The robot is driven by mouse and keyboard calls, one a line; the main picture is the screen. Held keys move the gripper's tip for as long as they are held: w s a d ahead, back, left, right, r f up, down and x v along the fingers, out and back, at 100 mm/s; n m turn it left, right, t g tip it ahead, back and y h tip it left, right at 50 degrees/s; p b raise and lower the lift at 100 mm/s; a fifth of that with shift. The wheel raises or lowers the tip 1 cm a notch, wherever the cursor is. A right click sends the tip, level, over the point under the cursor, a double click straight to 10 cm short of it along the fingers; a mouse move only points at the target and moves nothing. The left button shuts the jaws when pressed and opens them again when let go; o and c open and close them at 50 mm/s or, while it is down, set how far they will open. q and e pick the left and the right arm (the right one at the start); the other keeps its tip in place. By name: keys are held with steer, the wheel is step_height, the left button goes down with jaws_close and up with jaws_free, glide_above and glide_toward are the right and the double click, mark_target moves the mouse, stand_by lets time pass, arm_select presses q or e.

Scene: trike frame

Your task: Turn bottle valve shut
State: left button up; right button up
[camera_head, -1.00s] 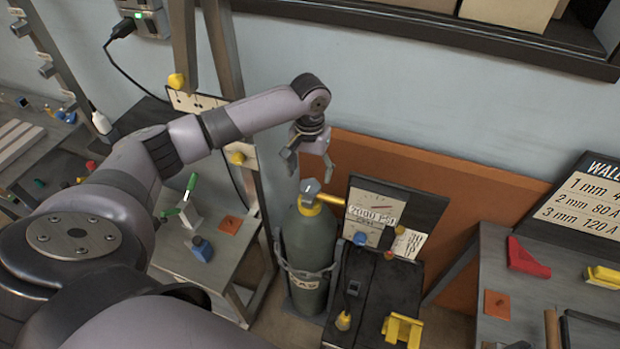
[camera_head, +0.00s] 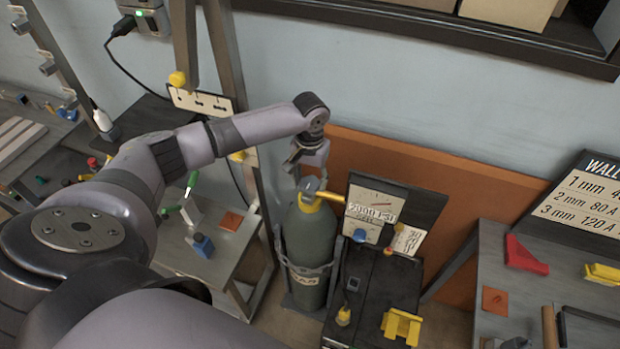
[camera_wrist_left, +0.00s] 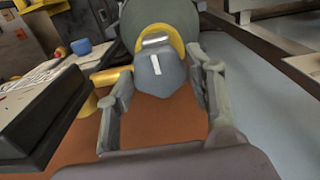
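The gas bottle (camera_head: 308,245) is dark green and stands upright in a metal holder. Its valve (camera_head: 311,186) is a grey knob on a yellow collar, with a yellow outlet (camera_head: 330,194) pointing right. My left gripper (camera_head: 305,168) hangs just above and behind the valve. In the left wrist view the grey valve knob (camera_wrist_left: 160,72) with a white mark lies between the two spread fingers of the left gripper (camera_wrist_left: 160,85), with a gap on each side. The gripper looks open. My right gripper is in neither view.
A black welder with a gauge panel (camera_head: 372,210) stands right of the bottle. A grey bench (camera_head: 245,225) with a green-handled clamp is on the left. A table (camera_head: 500,265) with a red part is on the right. An orange board and wall are behind.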

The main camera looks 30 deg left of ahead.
arm_select(q)
steer(key=c, duration=0.6)
